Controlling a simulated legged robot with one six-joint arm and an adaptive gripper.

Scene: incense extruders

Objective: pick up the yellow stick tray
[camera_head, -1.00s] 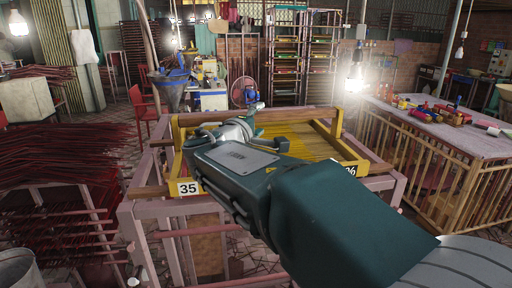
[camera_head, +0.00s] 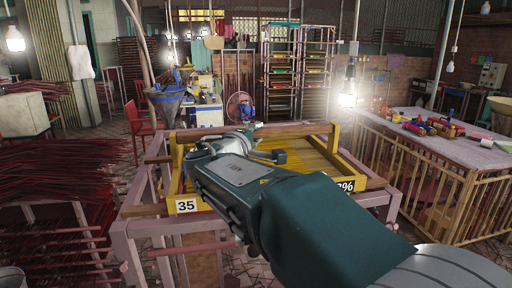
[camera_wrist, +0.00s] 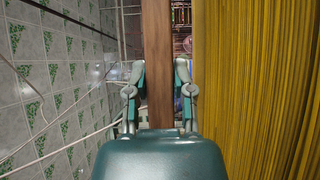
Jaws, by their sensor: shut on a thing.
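The yellow stick tray (camera_head: 187,206) rests on a pink metal stand in the head view. It has a yellow frame, a "35" plate at its front left corner and brown wooden bars at its edges. Yellow sticks (camera_wrist: 255,90) fill it and also show on the right of the wrist view. My gripper (camera_wrist: 159,72) is shut on a brown wooden bar (camera_wrist: 158,30) beside the sticks, with one finger on each side. In the head view my wrist and forearm cover the tray's middle and front right, and the fingertips are hidden.
The pink stand (camera_head: 128,228) is under the tray. Red stick bundles (camera_head: 70,160) fill the left. A cluttered table (camera_head: 480,150) with wooden slats stands at the right. A red chair (camera_head: 140,125), a fan (camera_head: 240,107) and a hanging bulb (camera_head: 348,95) are beyond the tray.

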